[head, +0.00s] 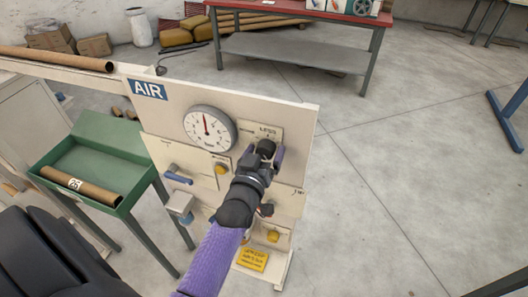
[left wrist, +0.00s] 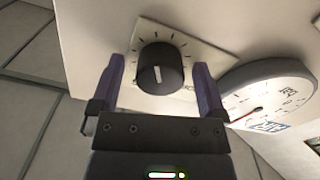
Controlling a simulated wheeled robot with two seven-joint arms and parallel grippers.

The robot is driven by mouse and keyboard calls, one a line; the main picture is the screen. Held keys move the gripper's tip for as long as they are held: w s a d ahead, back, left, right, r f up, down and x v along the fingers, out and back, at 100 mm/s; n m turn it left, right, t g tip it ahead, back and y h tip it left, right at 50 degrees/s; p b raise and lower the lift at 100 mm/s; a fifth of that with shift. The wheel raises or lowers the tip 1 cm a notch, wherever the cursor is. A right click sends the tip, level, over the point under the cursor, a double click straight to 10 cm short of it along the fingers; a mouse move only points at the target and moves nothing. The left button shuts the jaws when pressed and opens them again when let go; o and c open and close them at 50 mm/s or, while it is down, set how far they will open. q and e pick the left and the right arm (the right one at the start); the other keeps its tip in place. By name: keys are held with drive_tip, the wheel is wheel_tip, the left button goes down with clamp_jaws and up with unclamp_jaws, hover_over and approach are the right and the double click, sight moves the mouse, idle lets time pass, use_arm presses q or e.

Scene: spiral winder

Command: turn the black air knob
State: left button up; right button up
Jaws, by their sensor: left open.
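The black air knob (left wrist: 160,68) is a round knob with a white pointer line, set on a pale plate with tick marks around it. In the head view the knob (head: 266,147) shows on the panel to the right of the gauge, partly hidden by my left gripper (head: 264,158). In the left wrist view my left gripper (left wrist: 159,82) is open, with one purple finger on each side of the knob. Gaps show between the fingers and the knob. My right gripper is not in view.
Yellow knobs and a blue-handled valve (head: 178,176) are lower on the panel. A green tray (head: 105,134) holding a cardboard tube stands at left.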

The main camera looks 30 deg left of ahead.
use_arm(q)
drive_tip(key=shift+s, duration=0.1)
drive_tip(key=v, duration=0.9)
drive_tip(key=shift+s+p, duration=0.35)
drive_tip(key=shift+s, duration=0.05)
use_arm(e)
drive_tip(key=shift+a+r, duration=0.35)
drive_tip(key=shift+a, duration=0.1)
use_arm(q)
drive_tip(key=shift+d, duration=0.1)
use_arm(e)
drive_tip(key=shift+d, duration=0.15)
